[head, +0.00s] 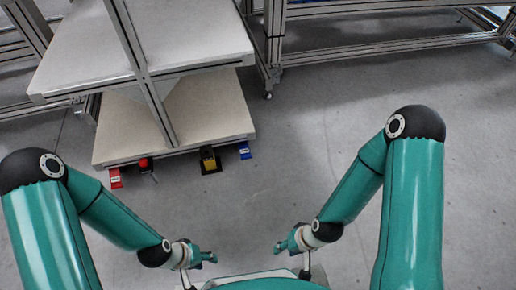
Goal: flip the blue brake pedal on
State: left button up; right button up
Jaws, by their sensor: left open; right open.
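The blue brake pedal (244,150) is small in the head view. It sits low at the right front corner of a white shelf cart, close to the floor. Its exact tilt is too small to tell. My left gripper (210,257) is open and empty, low in the picture, below and left of the pedal and well apart from it. My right gripper (280,247) is open and empty, below and right of the pedal, also apart from it. Neither gripper touches anything.
The cart's lower shelf (215,113) lies behind the pedals. A red pedal (115,178), a red button-like part (145,164) and a yellow-and-black part (209,160) sit along its front edge. A metal frame (390,45) stands at the back right. The grey floor (300,150) is clear.

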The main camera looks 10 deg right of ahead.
aim_at(245, 153)
jog(key=z, duration=0.15)
jog(key=i, duration=1.25)
jog(key=u, duration=0.35)
